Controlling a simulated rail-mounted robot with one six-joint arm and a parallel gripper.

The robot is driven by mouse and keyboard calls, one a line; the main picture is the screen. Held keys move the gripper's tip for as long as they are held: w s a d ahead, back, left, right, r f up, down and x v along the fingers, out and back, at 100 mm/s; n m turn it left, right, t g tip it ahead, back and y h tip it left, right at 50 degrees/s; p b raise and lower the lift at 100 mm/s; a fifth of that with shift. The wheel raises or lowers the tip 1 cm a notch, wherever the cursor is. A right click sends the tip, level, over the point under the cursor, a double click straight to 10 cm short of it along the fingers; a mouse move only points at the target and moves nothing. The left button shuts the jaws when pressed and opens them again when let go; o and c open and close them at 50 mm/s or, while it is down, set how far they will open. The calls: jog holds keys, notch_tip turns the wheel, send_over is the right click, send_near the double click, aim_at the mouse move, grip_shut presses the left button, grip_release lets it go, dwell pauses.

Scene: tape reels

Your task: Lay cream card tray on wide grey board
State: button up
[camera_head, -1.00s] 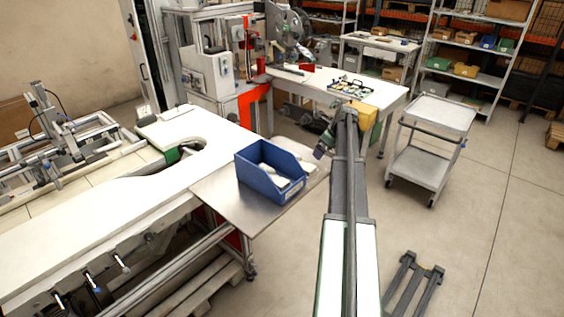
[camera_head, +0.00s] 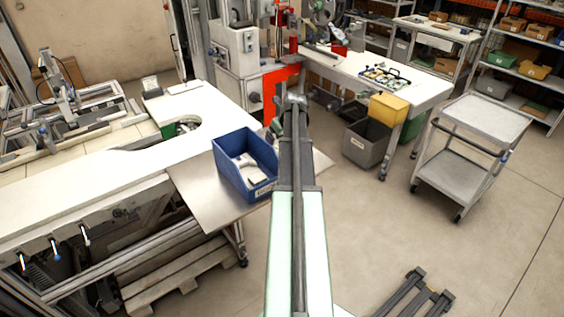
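A flat grey metal board (camera_head: 205,203), which may be the wide grey board, juts out from the white bench at the centre left. A blue bin (camera_head: 232,147) stands on it, with pale pieces (camera_head: 252,173) inside. I cannot tell whether any of these is the cream card tray, and I make out no such tray elsewhere. My arm reaches forward up the middle of the picture and covers part of the board's right side. My gripper is around the arm's far end, mostly hidden, so its fingers and anything in them cannot be made out.
The white bench (camera_head: 90,197) fills the left. At the back, a white table (camera_head: 425,92) holds a tray (camera_head: 385,79) of small coloured items. A yellow bin (camera_head: 388,108) and a grey bin (camera_head: 367,143) are near it. A grey trolley (camera_head: 485,118) stands right. Open floor lies between.

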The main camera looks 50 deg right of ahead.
jog(key=b+x, duration=0.2)
jog(key=x, duration=0.2)
jog(key=shift+f+b, duration=0.2)
jog(key=shift+b, duration=0.1)
jog(key=shift+r, duration=0.1)
jog(key=b+x, duration=0.4)
jog(key=x, duration=0.1)
jog(key=shift+d+f+b, duration=0.15)
jog(key=shift+f+b, duration=0.05)
jog(key=shift+b, duration=0.2)
jog(key=shift+s+r, duration=0.1)
jog(key=shift+r, duration=0.15)
jog(key=c, duration=0.8)
jog(key=shift+o, duration=0.2)
